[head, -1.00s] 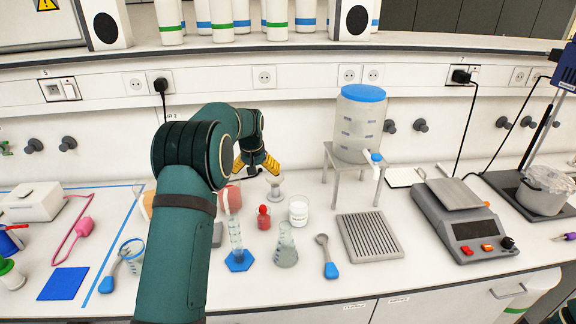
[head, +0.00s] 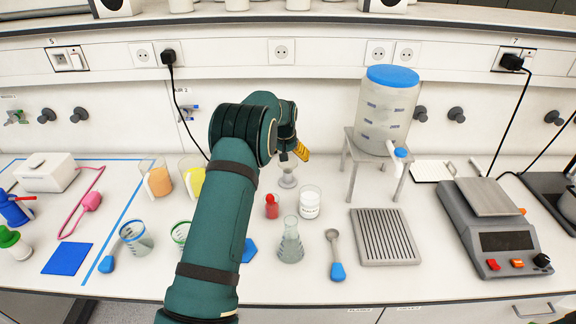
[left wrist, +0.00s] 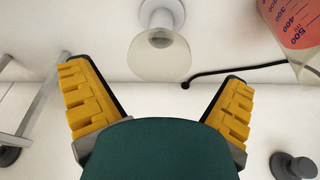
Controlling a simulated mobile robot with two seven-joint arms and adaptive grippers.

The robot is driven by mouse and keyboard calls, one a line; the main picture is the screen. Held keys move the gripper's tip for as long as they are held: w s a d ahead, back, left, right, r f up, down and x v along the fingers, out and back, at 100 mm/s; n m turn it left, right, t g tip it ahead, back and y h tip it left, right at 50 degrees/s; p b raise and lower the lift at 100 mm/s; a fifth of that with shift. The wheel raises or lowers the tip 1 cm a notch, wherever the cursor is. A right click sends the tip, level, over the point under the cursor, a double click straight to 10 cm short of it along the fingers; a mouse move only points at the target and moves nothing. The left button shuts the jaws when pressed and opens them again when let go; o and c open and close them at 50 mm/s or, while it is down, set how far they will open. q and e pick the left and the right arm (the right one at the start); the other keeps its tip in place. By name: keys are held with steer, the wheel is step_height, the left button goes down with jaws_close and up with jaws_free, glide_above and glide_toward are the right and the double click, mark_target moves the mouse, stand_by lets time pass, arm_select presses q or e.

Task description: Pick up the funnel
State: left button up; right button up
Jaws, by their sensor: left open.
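The funnel (head: 288,176) is a small, clear, greyish piece standing on the bench below and slightly left of my left gripper's yellow fingers. In the left wrist view the translucent funnel (left wrist: 159,58) shows at the top centre, between the lines of the two fingers and beyond their tips. My left gripper (left wrist: 155,82) is open there, with the fingers wide apart and nothing between them. In the head view the left gripper (head: 301,152) is partly hidden behind its own wrist. Whether it touches the funnel cannot be told, but no grip shows. My right gripper is out of view.
A red bottle (head: 272,207), a white beaker (head: 310,203) and a flask (head: 291,243) stand in front of the funnel. A tank (head: 388,108) on a metal stand (head: 348,168) is right. Orange (head: 158,180) and yellow (head: 190,177) juice containers stand left.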

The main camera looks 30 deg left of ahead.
mark_target(288, 164)
arm_select(q)
steer(key=shift+x, duration=2.8)
steer(key=shift+w, duration=0.15)
steer(key=c, duration=0.9)
steer(key=shift+c, duration=0.2)
